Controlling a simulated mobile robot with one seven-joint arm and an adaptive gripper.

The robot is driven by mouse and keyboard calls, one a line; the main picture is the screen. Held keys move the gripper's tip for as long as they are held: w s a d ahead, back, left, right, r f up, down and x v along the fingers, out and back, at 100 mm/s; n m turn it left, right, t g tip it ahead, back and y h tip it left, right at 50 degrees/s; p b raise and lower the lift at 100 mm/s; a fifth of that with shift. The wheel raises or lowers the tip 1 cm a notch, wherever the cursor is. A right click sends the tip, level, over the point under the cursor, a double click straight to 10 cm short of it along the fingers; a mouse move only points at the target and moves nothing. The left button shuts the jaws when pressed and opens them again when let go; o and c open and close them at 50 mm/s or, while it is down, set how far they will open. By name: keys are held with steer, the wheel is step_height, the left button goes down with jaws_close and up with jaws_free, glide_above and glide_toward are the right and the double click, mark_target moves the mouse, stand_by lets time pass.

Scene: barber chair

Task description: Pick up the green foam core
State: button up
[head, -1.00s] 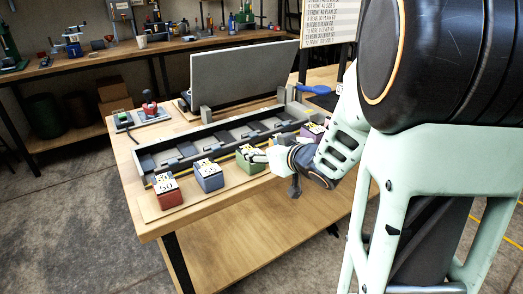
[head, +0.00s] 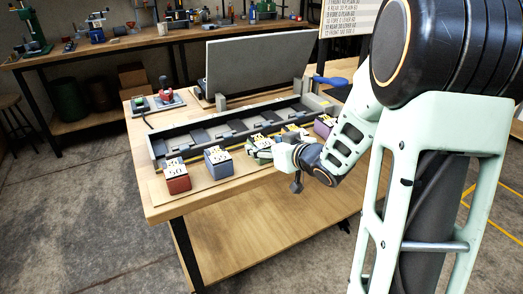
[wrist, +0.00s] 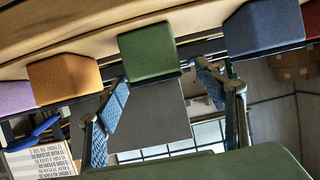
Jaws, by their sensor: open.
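The green foam core (head: 258,156) is a small block with a marked pale top, in the row along the front of the long grey tray. In the wrist view the green core (wrist: 147,52) lies just beyond my fingertips, roughly in line with the gap between them. My gripper (head: 274,151) is beside the core's right side in the head view and partly covers it. In the wrist view my gripper (wrist: 165,95) is open, its blue-padded fingers spread with nothing between them. Whether a finger touches the core cannot be told.
Red (head: 178,179) and blue (head: 219,164) blocks stand left of the green one; an orange block (wrist: 65,78) and a purple block (head: 325,125) are on the other side. The tray (head: 160,150) has a raised grey lid (head: 262,68) behind. The wooden bench's (head: 160,207) front edge is close.

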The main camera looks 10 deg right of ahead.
mark_target(264, 143)
steer(key=x, duration=0.3)
steer(key=shift+w, duration=0.25)
steer(key=c, duration=1.3)
